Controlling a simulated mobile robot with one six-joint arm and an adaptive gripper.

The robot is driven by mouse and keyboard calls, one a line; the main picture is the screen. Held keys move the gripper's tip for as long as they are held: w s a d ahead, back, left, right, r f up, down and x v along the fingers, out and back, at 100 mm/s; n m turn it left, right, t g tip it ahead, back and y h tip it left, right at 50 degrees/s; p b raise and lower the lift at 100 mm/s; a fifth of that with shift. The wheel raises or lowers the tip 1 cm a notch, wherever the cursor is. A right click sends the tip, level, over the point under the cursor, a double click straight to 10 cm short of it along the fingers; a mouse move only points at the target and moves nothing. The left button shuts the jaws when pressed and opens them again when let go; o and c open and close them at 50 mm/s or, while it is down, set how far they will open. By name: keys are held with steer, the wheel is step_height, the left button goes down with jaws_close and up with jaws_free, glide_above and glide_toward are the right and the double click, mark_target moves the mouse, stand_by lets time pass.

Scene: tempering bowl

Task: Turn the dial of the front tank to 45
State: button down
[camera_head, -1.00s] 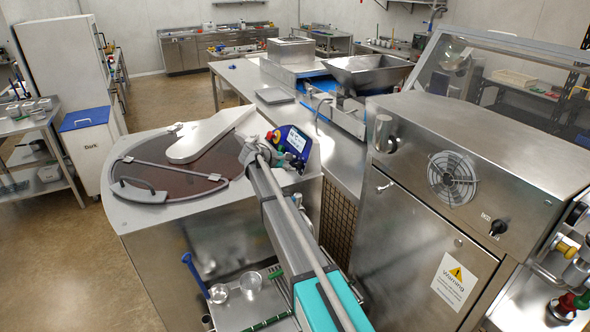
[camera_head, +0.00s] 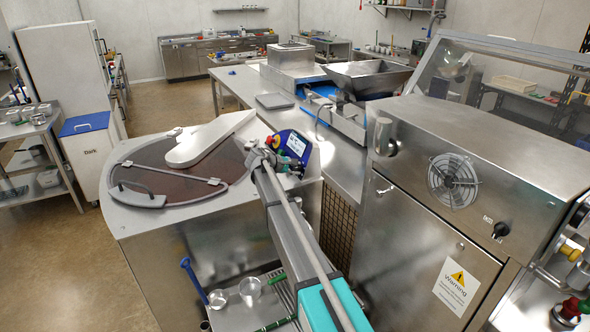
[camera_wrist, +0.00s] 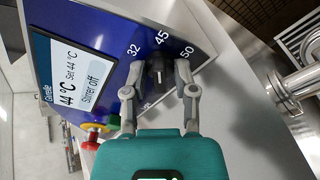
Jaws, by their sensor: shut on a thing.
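The black dial (camera_wrist: 158,74) has a light pointer mark, which seems to point up near the 45, between 32 and 50. The display (camera_wrist: 76,75) reads 44 °C, Set 44 °C, Stirrer off. My gripper (camera_wrist: 160,70) is shut on the dial, one finger on each side. In the head view my gripper and the panel's edge overlap, so the dial is hidden there.
A red and yellow button (camera_wrist: 93,133) and a green one (camera_wrist: 113,121) sit close to my left finger. A steel cabinet with a fan (camera_head: 453,180) stands right of my arm. A metal pipe fitting (camera_wrist: 290,88) is at the right of the wrist view.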

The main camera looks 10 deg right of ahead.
steer(key=shift+s+f+m, duration=0.1)
steer(key=shift+m, duration=0.5)
steer(key=c, duration=0.7)
jaws_free()
